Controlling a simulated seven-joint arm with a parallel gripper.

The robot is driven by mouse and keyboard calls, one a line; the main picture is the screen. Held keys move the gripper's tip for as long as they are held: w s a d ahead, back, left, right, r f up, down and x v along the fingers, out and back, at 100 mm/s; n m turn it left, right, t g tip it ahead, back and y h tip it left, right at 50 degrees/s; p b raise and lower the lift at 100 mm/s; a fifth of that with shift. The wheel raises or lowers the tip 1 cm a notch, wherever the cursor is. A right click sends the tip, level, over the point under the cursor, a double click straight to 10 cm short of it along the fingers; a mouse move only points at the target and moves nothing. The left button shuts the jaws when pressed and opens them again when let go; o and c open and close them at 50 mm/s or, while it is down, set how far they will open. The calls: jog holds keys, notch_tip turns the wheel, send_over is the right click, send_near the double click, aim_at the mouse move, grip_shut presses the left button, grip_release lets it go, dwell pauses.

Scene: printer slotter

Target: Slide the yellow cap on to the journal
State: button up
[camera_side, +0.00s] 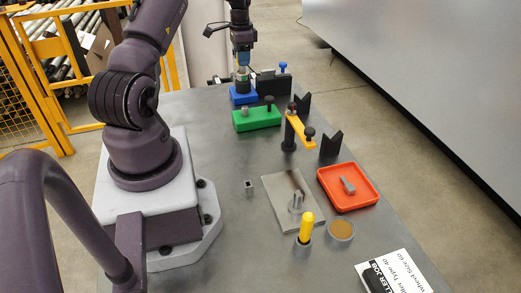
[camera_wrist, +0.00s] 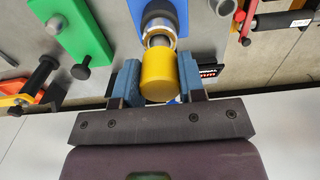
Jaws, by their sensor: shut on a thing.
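The yellow cap (camera_wrist: 158,77) sits between the blue pads of my gripper (camera_wrist: 158,82), which is shut on it. A bright metal journal (camera_wrist: 159,40) shows just beyond the cap, standing out of a blue block (camera_wrist: 170,8). The cap lines up closely with the journal and covers its near end in the wrist view. I cannot tell whether the cap is around the journal or only in front of it. In the side view my gripper (camera_side: 242,78) is at the far end of the table, right above the blue block (camera_side: 243,96); the cap cannot be made out there.
A green block (camera_side: 257,119) stands close in front of the blue block. A dark block (camera_side: 273,84) is beside it on the right. A yellow-armed clamp (camera_side: 299,126), dark V-blocks (camera_side: 331,145) and a red tray (camera_side: 348,198) stand nearer. The table's middle left is mostly clear.

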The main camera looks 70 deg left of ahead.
jog(key=shift+f, duration=1.4)
dwell(0.4)
jog(key=o, duration=1)
jog(key=shift+r, duration=0.1)
